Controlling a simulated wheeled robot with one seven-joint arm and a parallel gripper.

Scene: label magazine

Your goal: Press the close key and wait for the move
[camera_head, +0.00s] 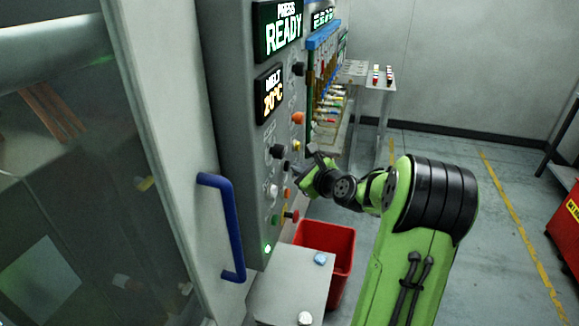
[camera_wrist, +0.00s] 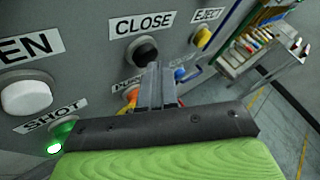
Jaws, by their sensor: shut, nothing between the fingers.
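The close key (camera_wrist: 142,48) is a round black button under a CLOSE label (camera_wrist: 141,23) on the grey machine panel. It also shows in the head view (camera_head: 286,166), small and partly crowded by my gripper. My gripper (camera_wrist: 153,68) is shut and empty, its fingertips pointing at the panel and overlapping the lower edge of the close key in the wrist view. Whether they touch the key cannot be told. In the head view my gripper (camera_head: 295,170) is right beside the panel. The upper display (camera_head: 283,30) reads PRESS READY in green.
A white key (camera_wrist: 26,97) sits left of the close key, a yellow EJECT key (camera_wrist: 203,37) right, an orange key (camera_wrist: 131,93) below. The SHOT label (camera_wrist: 50,122) has a lit green lamp beneath. A blue door handle (camera_head: 228,228) and a red bin (camera_head: 340,245) are nearby.

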